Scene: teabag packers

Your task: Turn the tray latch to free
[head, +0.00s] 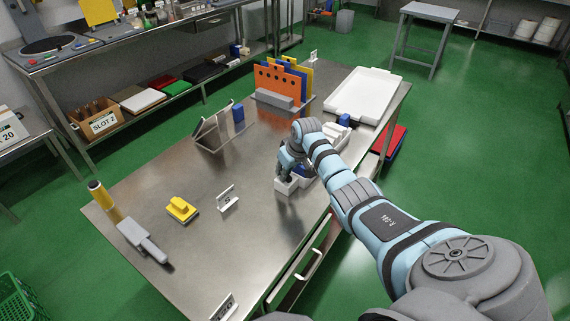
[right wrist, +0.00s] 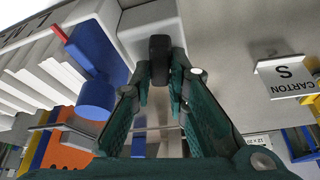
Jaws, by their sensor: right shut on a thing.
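The handle stands in front of a pale grey block (right wrist: 150,16). A blue cylinder-like part (right wrist: 96,98) with a red tip is beside it on the left, next to a row of white ribs (right wrist: 48,68). In the head view the gripper hides the latch. My left gripper is not in view.
A steel table (head: 150,205) carries a large white tray (head: 363,95), orange and yellow boards (head: 280,80), a yellow block (head: 181,209) and a grey-handled tool (head: 142,240). A "CARTON S" sign (right wrist: 288,76) stands to the right in the wrist view. The table's middle is clear.

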